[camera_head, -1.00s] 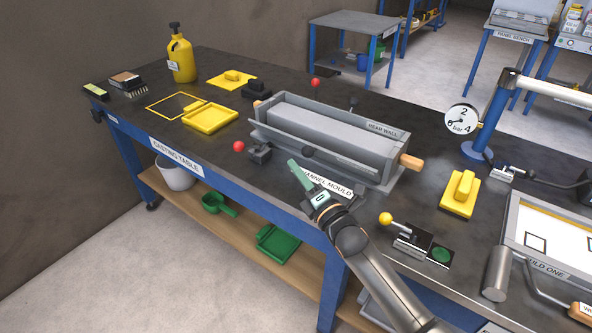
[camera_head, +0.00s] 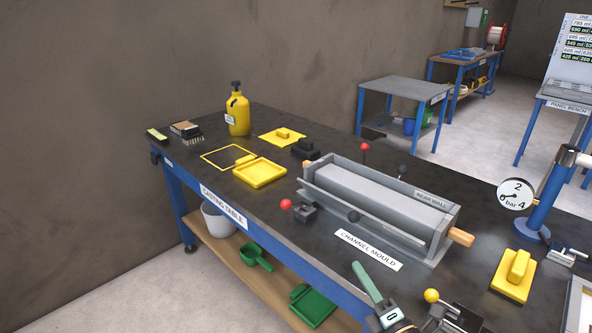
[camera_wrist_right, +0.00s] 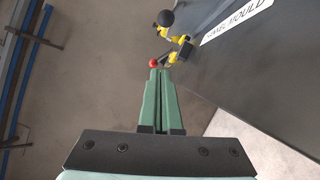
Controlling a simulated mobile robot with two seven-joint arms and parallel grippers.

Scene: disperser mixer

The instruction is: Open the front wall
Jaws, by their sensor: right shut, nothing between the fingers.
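The channel mould is a long grey trough on the casting table. Its front wall (camera_head: 365,213) is the long grey plate on the near side; it seems to lean outward, but its exact angle is hard to tell. My right gripper (camera_head: 362,272) has green fingers, shut and empty, over the front edge, apart from the wall. In the right wrist view a red knob (camera_wrist_right: 153,62) appears just beyond the fingertips (camera_wrist_right: 158,72). My left gripper is out of view.
A yellow-knobbed lever (camera_head: 432,296) stands right of my right gripper. A yellow handled block (camera_head: 514,275) and a pressure gauge (camera_head: 516,194) are farther right. Behind the mould are a red-knobbed clamp (camera_head: 365,147) and a dark one. A yellow tray (camera_head: 260,172) lies to the left.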

